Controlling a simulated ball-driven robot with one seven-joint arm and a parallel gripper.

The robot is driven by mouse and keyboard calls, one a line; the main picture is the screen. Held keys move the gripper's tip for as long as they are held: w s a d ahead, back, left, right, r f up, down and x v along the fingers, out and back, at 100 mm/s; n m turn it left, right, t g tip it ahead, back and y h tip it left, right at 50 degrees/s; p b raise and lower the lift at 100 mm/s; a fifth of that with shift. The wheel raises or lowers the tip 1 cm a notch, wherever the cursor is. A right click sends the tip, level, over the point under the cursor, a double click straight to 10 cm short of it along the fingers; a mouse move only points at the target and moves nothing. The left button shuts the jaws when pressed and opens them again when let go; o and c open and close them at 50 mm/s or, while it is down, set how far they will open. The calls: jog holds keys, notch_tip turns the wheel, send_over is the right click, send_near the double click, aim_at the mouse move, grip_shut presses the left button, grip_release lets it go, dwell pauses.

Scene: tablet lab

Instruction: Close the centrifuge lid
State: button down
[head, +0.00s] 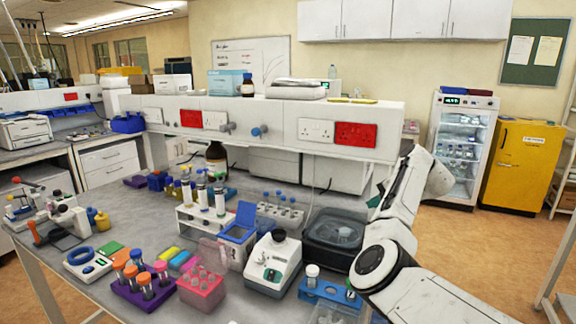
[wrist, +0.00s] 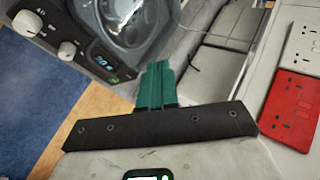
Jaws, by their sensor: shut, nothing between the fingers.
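The centrifuge (head: 335,240) is a dark box on the bench at the right, beside my arm. Its top has a see-through round window. In the wrist view the centrifuge (wrist: 95,45) is at the upper left, with two white knobs and a lit display on its front. The clear lid area (wrist: 135,22) lies over a round chamber; how far the lid is raised I cannot tell. My gripper (wrist: 157,68) has green fingers, shut together and empty. In the picture its tips lie just below the centrifuge's right edge; contact cannot be told.
A white bench device (head: 273,262) stands left of the centrifuge, and a blue tube rack (head: 325,290) in front. Several racks and bottles crowd the bench. Behind is a raised shelf with a red socket (head: 356,134), also in the wrist view (wrist: 297,98). Floor is open at right.

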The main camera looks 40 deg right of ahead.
jog(key=s+d+f+t+b, duration=0.1)
jog(key=s+f+t+b, duration=0.2)
jog(key=f, duration=0.6)
jog(key=shift+s+f+m+y+b, duration=0.3)
jog(key=shift+f+m+b, duration=0.05)
jog(key=shift+f+m, duration=0.05)
